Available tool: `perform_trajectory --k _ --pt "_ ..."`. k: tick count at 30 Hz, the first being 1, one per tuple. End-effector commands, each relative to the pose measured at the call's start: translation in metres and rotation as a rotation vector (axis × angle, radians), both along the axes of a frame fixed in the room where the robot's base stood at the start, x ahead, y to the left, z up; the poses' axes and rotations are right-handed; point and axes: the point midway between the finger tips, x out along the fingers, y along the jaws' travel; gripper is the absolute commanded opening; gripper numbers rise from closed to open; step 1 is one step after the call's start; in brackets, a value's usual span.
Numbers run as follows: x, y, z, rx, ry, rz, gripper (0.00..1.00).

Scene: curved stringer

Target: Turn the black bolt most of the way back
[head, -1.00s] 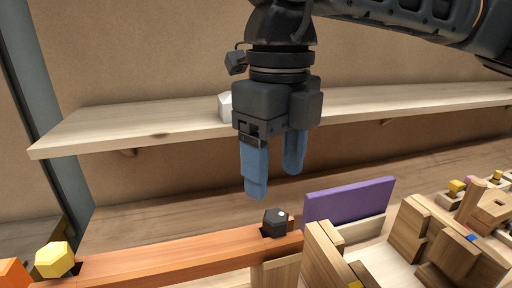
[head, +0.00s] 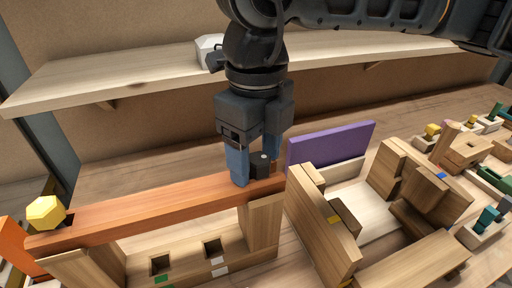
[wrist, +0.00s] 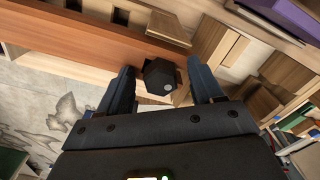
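The black bolt (head: 260,164) has a hexagonal head with a light dot on top. It stands at the right end of an orange-brown wooden beam (head: 150,208). My gripper (head: 252,172) is pointed down at the bolt, with blue fingers on either side of its head. In the wrist view the bolt head (wrist: 159,76) sits between the two open fingertips (wrist: 160,78), with a gap visible on both sides. A yellow bolt (head: 46,212) stands at the beam's left end. The bolt's shaft is hidden in the beam.
A purple panel (head: 330,146) stands just right of the bolt. Wooden blocks and frames (head: 320,225) crowd the right side. A shelf (head: 120,80) with a white object (head: 208,50) runs behind. Below the beam is a wooden base (head: 190,262) with square holes.

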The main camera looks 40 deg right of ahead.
Motion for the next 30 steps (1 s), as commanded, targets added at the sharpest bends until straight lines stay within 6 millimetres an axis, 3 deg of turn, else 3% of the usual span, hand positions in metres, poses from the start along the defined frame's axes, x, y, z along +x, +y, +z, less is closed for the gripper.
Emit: perform_trajectory --k 2,20,25,30 --pt "0.0 0.0 0.0001 0.0 0.0 0.0 0.58" --pt "0.0 0.0 0.0003 0.0 0.0 0.0 0.01" --pt "0.0001 0.0 -0.0028 -0.001 -0.001 0.044 0.0" --pt "-0.0003 0.0009 -0.0049 -0.003 -0.003 0.25 0.0"
